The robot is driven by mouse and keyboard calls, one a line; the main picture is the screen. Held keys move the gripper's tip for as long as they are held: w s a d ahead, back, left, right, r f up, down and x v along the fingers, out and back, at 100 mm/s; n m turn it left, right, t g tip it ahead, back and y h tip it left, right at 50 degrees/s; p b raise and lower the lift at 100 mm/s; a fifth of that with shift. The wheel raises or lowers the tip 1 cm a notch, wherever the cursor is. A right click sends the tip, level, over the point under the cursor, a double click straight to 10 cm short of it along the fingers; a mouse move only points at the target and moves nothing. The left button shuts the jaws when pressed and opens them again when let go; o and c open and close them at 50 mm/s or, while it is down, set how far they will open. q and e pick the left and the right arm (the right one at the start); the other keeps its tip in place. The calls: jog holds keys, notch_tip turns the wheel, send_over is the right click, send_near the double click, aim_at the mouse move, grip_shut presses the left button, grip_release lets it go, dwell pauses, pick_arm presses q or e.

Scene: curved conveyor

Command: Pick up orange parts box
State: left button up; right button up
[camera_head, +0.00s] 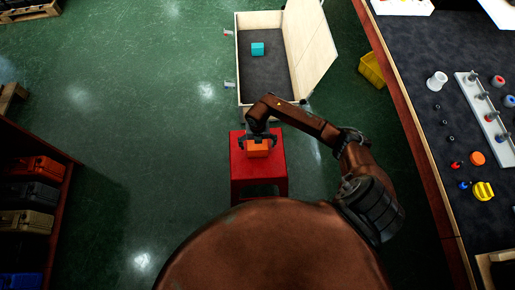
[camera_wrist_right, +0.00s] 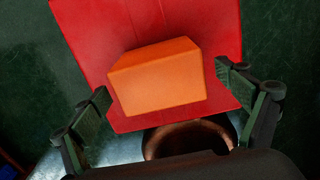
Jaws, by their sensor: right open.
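The orange parts box (camera_head: 258,148) sits on the red stool (camera_head: 246,180) in front of my body. It also shows in the right wrist view (camera_wrist_right: 158,78), a plain orange block lying on the red seat. My right gripper (camera_head: 257,140) is above the box, with its jaws open. In the right wrist view the fingers (camera_wrist_right: 168,95) stand apart on either side of the box, with a gap visible between each finger and the box. Part of the box is hidden by the gripper in the head view. My left gripper is not in either view.
Beyond the stool stands an open wooden crate (camera_head: 240,75) with a turquoise block (camera_head: 257,49) inside. A dark workbench (camera_head: 425,65) with several small parts runs along the right, with a yellow bin (camera_head: 372,69) beside it. A shelf of cases (camera_head: 30,193) is at left. Green floor is clear at left.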

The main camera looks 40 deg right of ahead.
jog(key=shift+c, duration=0.5)
jog(key=c, duration=1.4)
jog(key=shift+r, duration=0.1)
